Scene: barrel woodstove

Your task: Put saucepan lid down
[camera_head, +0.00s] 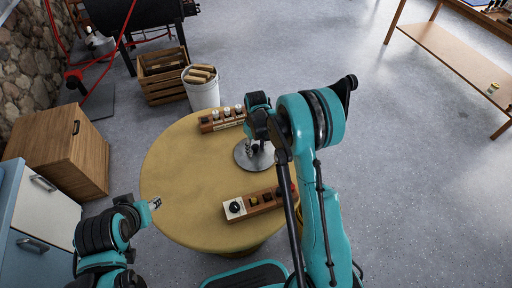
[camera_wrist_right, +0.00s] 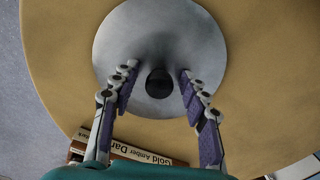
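The round grey saucepan lid (camera_head: 243,158) lies flat and appears to rest on the round yellow-brown table (camera_head: 185,165). In the right wrist view the lid (camera_wrist_right: 160,35) shows its dark round knob (camera_wrist_right: 159,84) facing me. My right gripper (camera_wrist_right: 157,76) is over the lid with its fingers apart, one on each side of the knob, with a visible gap on both sides. In the head view the right gripper (camera_head: 252,147) and arm hide part of the lid. My left gripper (camera_head: 154,203) is by the table's left edge, away from the lid; its opening is unclear.
A wooden rack with small jars (camera_head: 222,119) stands behind the lid, and another wooden holder (camera_head: 255,204) in front of it. The table's left side is clear. A white bucket of wood (camera_head: 203,92), a crate (camera_head: 160,78) and a wooden cabinet (camera_head: 62,150) stand beyond.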

